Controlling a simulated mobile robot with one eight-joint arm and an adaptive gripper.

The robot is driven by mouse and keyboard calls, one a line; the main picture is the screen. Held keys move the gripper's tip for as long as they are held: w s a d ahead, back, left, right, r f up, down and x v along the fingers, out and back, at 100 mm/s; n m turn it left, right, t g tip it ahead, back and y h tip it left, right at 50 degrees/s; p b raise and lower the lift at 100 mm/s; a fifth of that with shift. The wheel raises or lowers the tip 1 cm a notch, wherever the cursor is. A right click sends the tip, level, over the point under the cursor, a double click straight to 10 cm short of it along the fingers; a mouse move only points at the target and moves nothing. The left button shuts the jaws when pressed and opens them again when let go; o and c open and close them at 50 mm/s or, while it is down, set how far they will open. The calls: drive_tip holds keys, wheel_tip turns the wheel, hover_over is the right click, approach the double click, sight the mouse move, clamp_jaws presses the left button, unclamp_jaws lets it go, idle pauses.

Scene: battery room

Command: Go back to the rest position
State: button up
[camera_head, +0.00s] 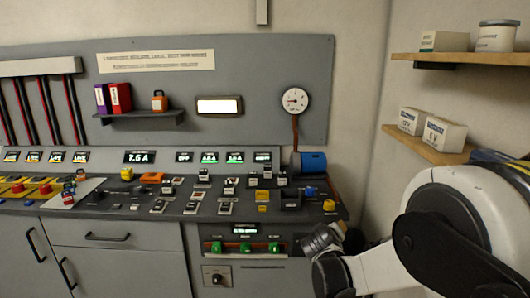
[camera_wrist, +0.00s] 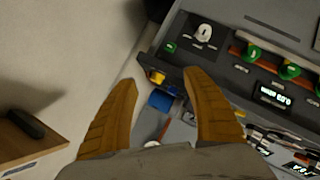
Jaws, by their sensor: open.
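My gripper (camera_wrist: 160,82) shows in the wrist view as two ribbed orange-brown fingers spread wide, open, with nothing between the tips. Beyond the fingers, the wrist view shows the edge of the control console (camera_wrist: 290,122) and a bare wall. In the head view my white and black arm reaches in from the right, bent near the right end of the console (camera_head: 120,262). The gripper's fingers cannot be made out in the head view.
Shelves with boxes (camera_head: 433,131) hang on the right wall, close to my arm. A small shelf (camera_head: 140,117) holds binders and a padlock. Switches crowd the console top.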

drive_tip(key=s+r+m+g+y, duration=0.1)
drive_tip(key=s+r, duration=0.2)
drive_tip(key=s, duration=0.3)
drive_tip(key=s+d+r+m+g, duration=0.1)
drive_tip(key=s+r, duration=0.1)
drive_tip(key=s, duration=0.4)
drive_tip(key=s+r+g+y, duration=0.1)
drive_tip(key=s+r, duration=0.2)
drive_tip(key=s, duration=0.3)
drive_tip(key=s+a+f+m+y, duration=0.1)
drive_tip(key=s, duration=0.8)
drive_tip(key=s+a+f+m+g+y, duration=0.1)
drive_tip(key=s, duration=0.8)
drive_tip(key=shift+a, duration=0.4)
drive_tip(key=shift+w, duration=0.1)
clamp_jaws()
